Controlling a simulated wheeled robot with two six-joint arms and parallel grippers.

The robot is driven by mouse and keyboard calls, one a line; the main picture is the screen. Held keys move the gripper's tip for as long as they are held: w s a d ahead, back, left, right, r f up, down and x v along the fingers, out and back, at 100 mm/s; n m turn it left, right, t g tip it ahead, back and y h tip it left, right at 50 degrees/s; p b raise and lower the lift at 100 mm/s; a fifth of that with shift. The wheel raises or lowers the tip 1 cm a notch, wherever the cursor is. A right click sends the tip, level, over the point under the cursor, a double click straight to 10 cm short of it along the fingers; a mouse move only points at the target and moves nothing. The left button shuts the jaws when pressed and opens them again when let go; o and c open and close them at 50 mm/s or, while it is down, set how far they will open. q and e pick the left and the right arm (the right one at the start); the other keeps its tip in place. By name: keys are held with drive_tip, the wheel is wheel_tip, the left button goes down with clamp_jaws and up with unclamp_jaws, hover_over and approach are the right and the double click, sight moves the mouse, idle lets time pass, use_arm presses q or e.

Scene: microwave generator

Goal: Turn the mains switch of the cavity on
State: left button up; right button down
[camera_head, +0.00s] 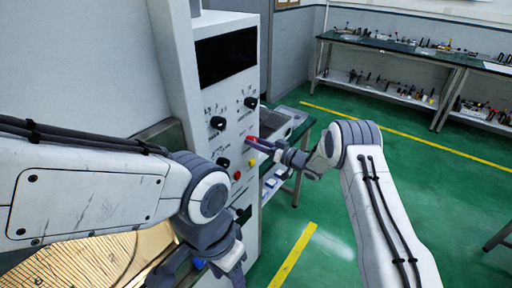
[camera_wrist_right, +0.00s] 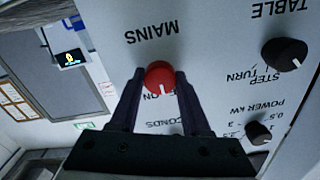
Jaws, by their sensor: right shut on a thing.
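The red mains switch (camera_wrist_right: 159,75) is a round knob on the pale front panel of the cavity, under the printed word MAINS, which appears upside down in the right wrist view. Its white pointer mark lies on the lower side in that view, close to the partly hidden ON lettering. My right gripper (camera_wrist_right: 160,88) is shut on the knob, one dark finger on each side. In the head view the right gripper (camera_head: 256,143) reaches the panel from the right and covers much of the red switch. My left gripper (camera_head: 205,270) hangs low at the bottom edge, its fingertips not clear.
A bench (camera_head: 292,118) stands close behind my right gripper. Green floor is clear to the right. Tool benches (camera_head: 385,52) line the back.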

drive_tip(key=shift+m+b, duration=0.65)
drive_tip(key=shift+m, duration=2.65)
drive_tip(key=shift+c, duration=1.8)
unclamp_jaws()
drive_tip(key=shift+d, duration=0.1)
